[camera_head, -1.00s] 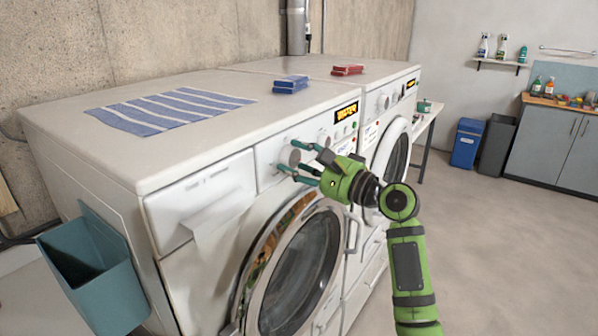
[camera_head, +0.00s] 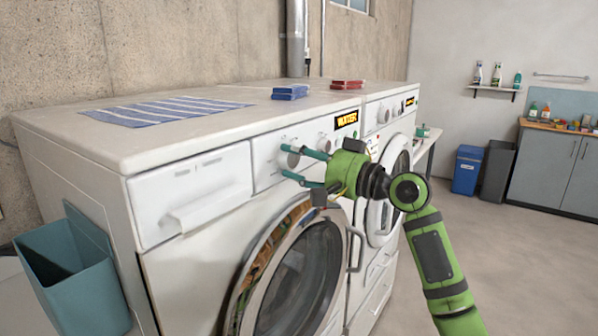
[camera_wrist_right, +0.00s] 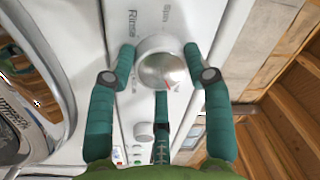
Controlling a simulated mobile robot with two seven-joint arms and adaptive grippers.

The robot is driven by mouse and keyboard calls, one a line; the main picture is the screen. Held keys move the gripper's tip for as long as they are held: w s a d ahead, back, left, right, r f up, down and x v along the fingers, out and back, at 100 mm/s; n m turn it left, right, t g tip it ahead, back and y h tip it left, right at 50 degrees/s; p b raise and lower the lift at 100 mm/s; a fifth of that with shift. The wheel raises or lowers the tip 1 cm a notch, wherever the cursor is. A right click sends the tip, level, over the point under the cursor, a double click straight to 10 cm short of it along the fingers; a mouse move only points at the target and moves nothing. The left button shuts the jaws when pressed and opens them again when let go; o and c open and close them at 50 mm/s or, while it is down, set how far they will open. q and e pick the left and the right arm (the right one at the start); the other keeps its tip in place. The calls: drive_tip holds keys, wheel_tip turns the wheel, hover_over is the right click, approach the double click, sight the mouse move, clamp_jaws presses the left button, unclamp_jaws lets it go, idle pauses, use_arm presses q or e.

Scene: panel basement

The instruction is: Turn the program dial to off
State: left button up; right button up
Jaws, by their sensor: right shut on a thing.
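The program dial (camera_head: 291,158) is a round, silvery knob on the control panel of the near white washing machine (camera_head: 200,265). In the right wrist view the dial (camera_wrist_right: 163,66) sits between my teal fingers, with a small red mark near its lower edge. The words "Rinse" and "Spin" are printed beside it. My right gripper (camera_head: 284,160) reaches the panel from the right and is shut on the dial, with a finger on each side. A third finger shows below the dial in the wrist view. My left gripper is not in view.
A smaller knob (camera_wrist_right: 143,131) sits near the dial. A detergent drawer (camera_head: 190,190) is left of it, and the round door (camera_head: 300,275) is below. A striped cloth (camera_head: 160,113) and blue (camera_head: 290,92) and red (camera_head: 347,85) stacks lie on top. A teal bin (camera_head: 75,280) hangs at the left.

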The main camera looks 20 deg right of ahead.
drive_tip(key=n+b, duration=0.1)
drive_tip(key=n, duration=0.2)
drive_tip(key=shift+d, duration=0.1)
drive_tip(key=n+b, duration=0.2)
drive_tip(key=n, duration=0.1)
drive_tip(key=shift+r+n+g, duration=0.15)
drive_tip(key=shift+n+g, duration=0.15)
drive_tip(key=shift+n, duration=0.1)
drive_tip(key=n, duration=0.3)
drive_tip(key=shift+r+b, duration=0.15)
drive_tip(key=shift+b, duration=0.15)
drive_tip(key=shift+n, duration=1.6)
drive_tip(key=shift+r, duration=0.1)
drive_tip(key=o, duration=1.2)
drive_tip(key=shift+c, duration=0.2)
drive_tip(key=shift+g, duration=0.3)
drive_tip(key=shift+f, duration=0.2)
